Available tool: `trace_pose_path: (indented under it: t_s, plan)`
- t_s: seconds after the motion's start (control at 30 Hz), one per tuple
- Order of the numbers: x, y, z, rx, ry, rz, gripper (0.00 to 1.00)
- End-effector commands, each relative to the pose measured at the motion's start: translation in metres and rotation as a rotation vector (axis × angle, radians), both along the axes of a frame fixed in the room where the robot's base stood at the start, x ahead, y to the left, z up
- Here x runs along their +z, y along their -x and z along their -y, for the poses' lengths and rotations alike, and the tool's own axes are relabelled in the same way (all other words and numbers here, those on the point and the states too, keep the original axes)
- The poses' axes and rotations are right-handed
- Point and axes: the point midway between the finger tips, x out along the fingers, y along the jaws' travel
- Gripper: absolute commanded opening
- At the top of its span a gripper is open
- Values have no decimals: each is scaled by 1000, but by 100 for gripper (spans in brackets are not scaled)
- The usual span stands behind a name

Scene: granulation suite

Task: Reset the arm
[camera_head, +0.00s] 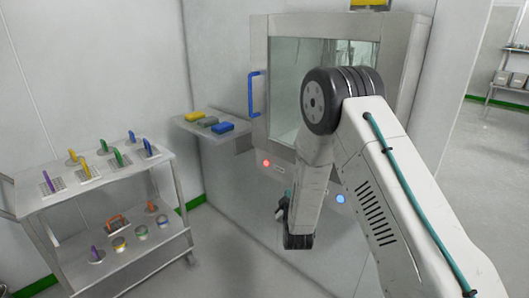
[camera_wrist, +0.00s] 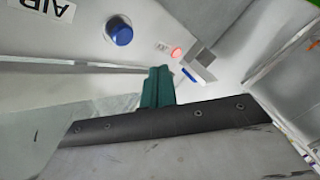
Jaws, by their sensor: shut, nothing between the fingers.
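My arm is bent down in front of the cabinet (camera_head: 268,115), with its elbow high before the glass window. My gripper (camera_head: 282,208) hangs low beside the cabinet's front face, below window height. In the wrist view my gripper's teal fingers (camera_wrist: 156,86) are together with nothing between them. The wrist view also shows a blue button (camera_wrist: 118,34), a lit red button (camera_wrist: 176,53) and part of a label with "AIR" on it. The arm hides part of the window and the panel below it.
A two-tier cart (camera_head: 95,195) with several coloured-handled tools stands at left. A small wall shelf (camera_head: 235,143) holds yellow, grey and blue blocks. A blue door handle (camera_head: 253,93) sticks out on the cabinet. Floor between cart and cabinet is clear. A far rack (camera_head: 510,82) stands at right.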

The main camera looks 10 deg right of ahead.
Motion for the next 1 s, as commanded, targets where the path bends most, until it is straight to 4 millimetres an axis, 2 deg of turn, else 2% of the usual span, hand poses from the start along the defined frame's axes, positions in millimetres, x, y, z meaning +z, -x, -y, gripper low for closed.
trace_pose_path:
  t_s: [0.07, 0.13, 0.27, 0.33, 0.4, 0.47, 0.57, 0.8, 1.0]
  plan:
    - [-9, 1, 0, -1, -37, -39, 0]
    - [-27, 4, -3, 1, -89, -121, 0]
    - [-79, 31, -10, -4, -222, -389, 0]
    - [-87, 49, -15, -18, -300, -532, 0]
    - [-85, 68, -19, -41, -372, -662, 0]
    - [-76, 86, -22, -64, -428, -769, 0]
    - [-51, 120, -24, -115, -507, -931, 0]
    - [31, 208, -17, -258, -618, -1225, 0]
    - [101, 284, -3, -385, -656, -1375, 0]
